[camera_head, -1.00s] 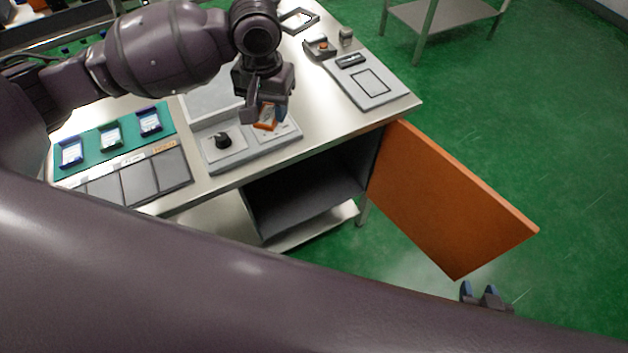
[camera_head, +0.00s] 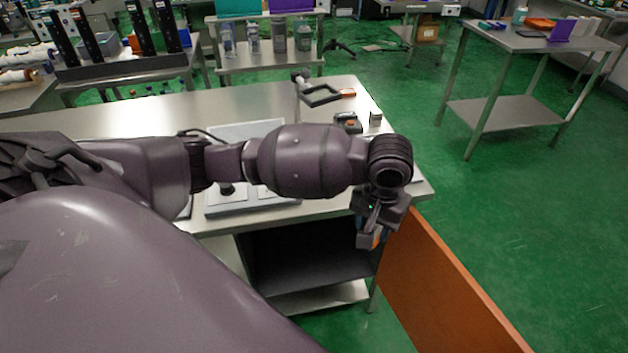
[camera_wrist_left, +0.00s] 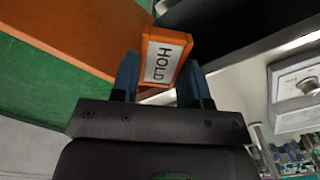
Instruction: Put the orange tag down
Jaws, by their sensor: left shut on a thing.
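My left gripper (camera_head: 370,236) is shut on the orange tag (camera_head: 377,237). It holds the tag in the air by the table's front right edge, next to the open orange door. In the left wrist view, the tag (camera_wrist_left: 163,58) sits between the two blue fingertips of the gripper (camera_wrist_left: 160,82), its white label reading "HOLD" and facing the camera. Most of the tag is hidden by the fingers in the head view. My right gripper is not in view.
The orange door (camera_head: 440,290) hangs open at the table's right front, beside the dark open cabinet (camera_head: 310,255). The steel table (camera_head: 180,108) has a clear stretch at its back left. A dark open frame (camera_head: 320,95) stands near the back right. A side table (camera_head: 540,45) stands farther right.

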